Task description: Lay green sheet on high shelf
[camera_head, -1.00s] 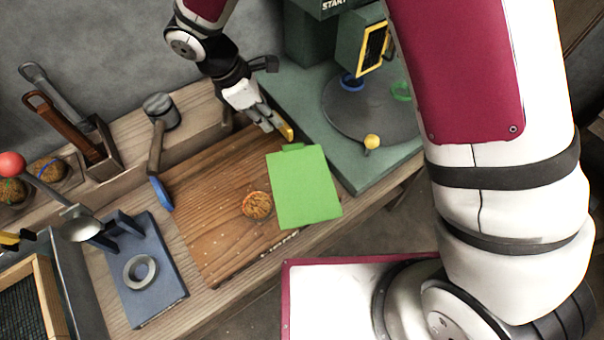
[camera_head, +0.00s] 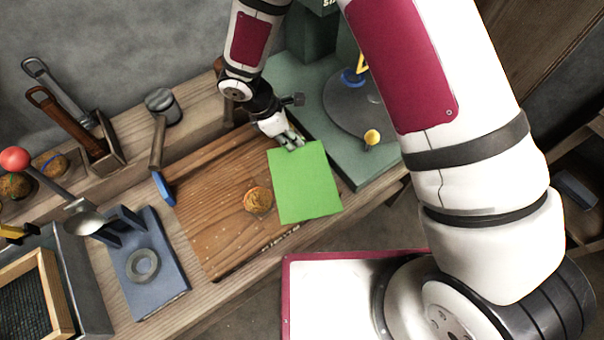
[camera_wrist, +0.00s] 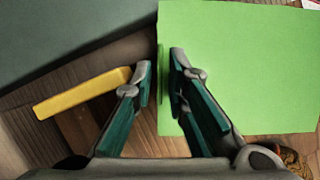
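The green sheet (camera_head: 306,185) lies flat over the right part of the wooden board on the bench. It fills the right of the wrist view (camera_wrist: 240,60). My gripper (camera_head: 292,142) is low at the sheet's far edge. In the wrist view its fingers (camera_wrist: 162,72) are parted, with the sheet's small darker green upright tab between them. A gap shows beside the tab, so the fingers do not look closed on it. A wooden shelf unit (camera_head: 585,150) stands at the right edge of the head view; I cannot tell which level is the high shelf.
A yellow bar (camera_wrist: 85,92) lies left of the fingers. A round brown cookie-like piece (camera_head: 257,200) sits beside the sheet. The green machine base (camera_head: 350,165) is close right of my gripper. A hammer-like tool (camera_head: 158,150) and a blue press (camera_head: 150,265) stand left.

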